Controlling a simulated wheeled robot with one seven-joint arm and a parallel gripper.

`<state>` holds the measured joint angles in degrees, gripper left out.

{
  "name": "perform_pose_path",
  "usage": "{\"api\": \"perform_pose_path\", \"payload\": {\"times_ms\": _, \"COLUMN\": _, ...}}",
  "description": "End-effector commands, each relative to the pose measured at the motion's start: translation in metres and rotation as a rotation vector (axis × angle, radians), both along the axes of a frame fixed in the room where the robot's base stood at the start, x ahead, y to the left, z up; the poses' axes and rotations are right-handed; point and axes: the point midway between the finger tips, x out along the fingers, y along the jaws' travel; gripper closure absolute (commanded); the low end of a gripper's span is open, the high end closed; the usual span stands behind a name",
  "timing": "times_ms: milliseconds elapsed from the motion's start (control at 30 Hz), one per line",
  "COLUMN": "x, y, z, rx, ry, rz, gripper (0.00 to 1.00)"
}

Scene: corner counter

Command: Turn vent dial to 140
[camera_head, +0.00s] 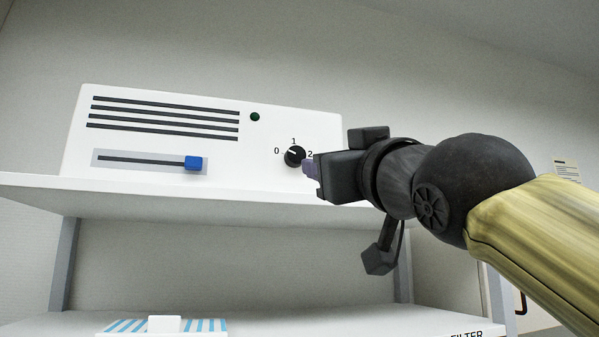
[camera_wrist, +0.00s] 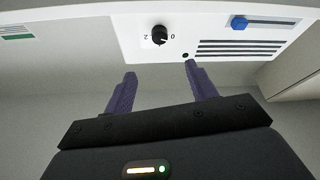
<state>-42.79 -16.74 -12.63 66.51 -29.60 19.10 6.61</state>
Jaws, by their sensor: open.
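The vent dial (camera_head: 295,156) is a round black knob with a white pointer mark on the white panel (camera_head: 170,155). The labels 0, 1 and 2 stand around it, and the pointer is toward the upper left, between 0 and 1. In the wrist view the dial (camera_wrist: 160,35) appears upside down, ahead of the fingers and apart from them. My gripper (camera_head: 312,168) is just right of the dial in the head view, its fingers partly hidden by its own body. In the wrist view my gripper (camera_wrist: 157,82) has two purple fingers spread apart with nothing between them.
The panel also has a blue slider (camera_head: 193,163), dark vent slots (camera_head: 165,118) and a small green light (camera_head: 255,117). It stands on a white shelf (camera_head: 130,192). Below, a striped blue and white item (camera_head: 208,326) lies on the lower surface.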

Motion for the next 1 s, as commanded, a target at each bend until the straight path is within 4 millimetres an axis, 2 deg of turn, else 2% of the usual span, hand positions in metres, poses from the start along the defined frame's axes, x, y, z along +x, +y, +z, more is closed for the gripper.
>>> {"api": "perform_pose_path", "payload": {"times_ms": 433, "x": 0.005, "y": -0.001, "z": 0.002, "rx": -0.001, "ry": 0.003, "rz": -0.009, "gripper": 0.43}}
{"api": "perform_pose_path", "payload": {"times_ms": 1000, "x": 0.030, "y": 0.010, "z": 0.016, "rx": -0.004, "ry": 0.003, "rz": -0.007, "gripper": 0.43}}
